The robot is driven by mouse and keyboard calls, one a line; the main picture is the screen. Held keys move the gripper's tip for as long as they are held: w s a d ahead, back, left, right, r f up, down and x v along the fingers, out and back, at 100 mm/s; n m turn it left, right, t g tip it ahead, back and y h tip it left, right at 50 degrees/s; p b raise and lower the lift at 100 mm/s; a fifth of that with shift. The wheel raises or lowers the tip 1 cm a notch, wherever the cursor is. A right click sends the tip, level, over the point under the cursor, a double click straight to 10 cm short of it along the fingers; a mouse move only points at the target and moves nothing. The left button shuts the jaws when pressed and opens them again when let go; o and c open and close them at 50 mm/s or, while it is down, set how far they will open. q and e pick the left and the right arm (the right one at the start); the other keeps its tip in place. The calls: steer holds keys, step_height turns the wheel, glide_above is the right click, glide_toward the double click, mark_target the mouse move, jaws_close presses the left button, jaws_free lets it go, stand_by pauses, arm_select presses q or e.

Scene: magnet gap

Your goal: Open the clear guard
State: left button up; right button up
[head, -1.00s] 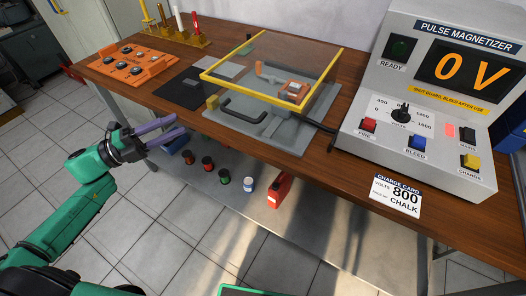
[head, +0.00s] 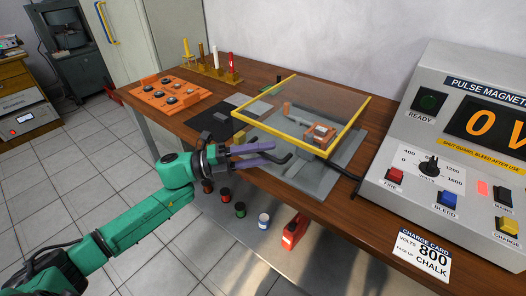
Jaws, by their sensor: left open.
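The clear guard (head: 347,127) is a transparent cover with a yellow frame, lying level over a grey fixture base (head: 345,160) on the bench. A black bar handle (head: 286,159) shows along its front side, partly hidden by my fingers. My left gripper (head: 272,152) is open, its two purple fingers pointing right at the handle, in front of the guard. I cannot tell whether the fingers touch the handle. An orange and grey part (head: 320,134) sits under the guard. My right gripper is not in view.
The pulse magnetizer (head: 455,150) stands at the right, showing 0 V, with a charge card (head: 422,256) before it. An orange tray (head: 165,94) and a rack of coloured sticks (head: 213,68) are at the left back. Several spools and a red object (head: 294,231) lie below the bench edge.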

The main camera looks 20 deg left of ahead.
arm_select(q)
jaws_close()
stand_by(1.4)
